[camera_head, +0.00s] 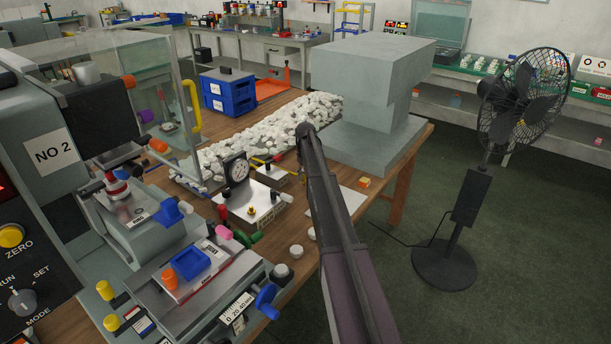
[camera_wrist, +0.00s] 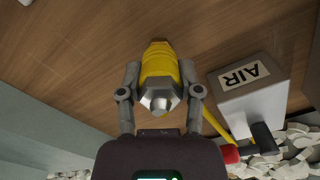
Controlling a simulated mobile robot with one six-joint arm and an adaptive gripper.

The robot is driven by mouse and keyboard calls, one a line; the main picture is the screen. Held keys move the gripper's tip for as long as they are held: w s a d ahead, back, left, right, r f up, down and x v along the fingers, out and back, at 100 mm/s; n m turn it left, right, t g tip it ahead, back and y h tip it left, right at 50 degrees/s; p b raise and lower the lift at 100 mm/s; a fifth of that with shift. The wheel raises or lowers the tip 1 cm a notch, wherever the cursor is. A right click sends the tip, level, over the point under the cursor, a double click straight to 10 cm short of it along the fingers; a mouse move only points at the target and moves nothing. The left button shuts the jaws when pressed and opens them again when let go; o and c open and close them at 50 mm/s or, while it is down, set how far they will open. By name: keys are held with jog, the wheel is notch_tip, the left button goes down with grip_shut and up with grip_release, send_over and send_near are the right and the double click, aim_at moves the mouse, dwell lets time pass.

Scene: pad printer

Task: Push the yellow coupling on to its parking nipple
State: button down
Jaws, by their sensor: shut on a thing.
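In the wrist view my gripper (camera_wrist: 159,80) is shut on the yellow coupling (camera_wrist: 158,60), with one finger on each side. The coupling's grey metal hex end (camera_wrist: 158,98) points toward my palm. I cannot tell how far the coupling is above the wooden table (camera_wrist: 90,50).
A pale box labelled AIR (camera_wrist: 250,95) stands right of my gripper in the wrist view, near a yellow hose (camera_wrist: 218,123) and red part (camera_wrist: 229,154). A heap of white pieces (camera_head: 255,133) and a grey block (camera_head: 370,85) flank my arm.

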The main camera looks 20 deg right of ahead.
jog(key=shift+f+b, duration=0.4)
jog(key=shift+c, duration=1)
grip_release()
jog(key=shift+r, duration=0.2)
notch_tip(320, 180, up, 11)
jog(key=p, duration=1.1)
jog(key=shift+r+p, duration=0.15)
jog(key=shift+p, duration=0.25)
jog(key=s+a, duration=0.4)
jog(key=a, duration=0.4)
jog(key=s+a, duration=0.5)
jog(key=a, duration=0.3)
jog(key=s+a, duration=0.4)
jog(key=a, duration=0.5)
jog(key=shift+s+f, duration=0.2)
jog(key=shift+f, duration=0.05)
jog(key=shift+r, duration=0.1)
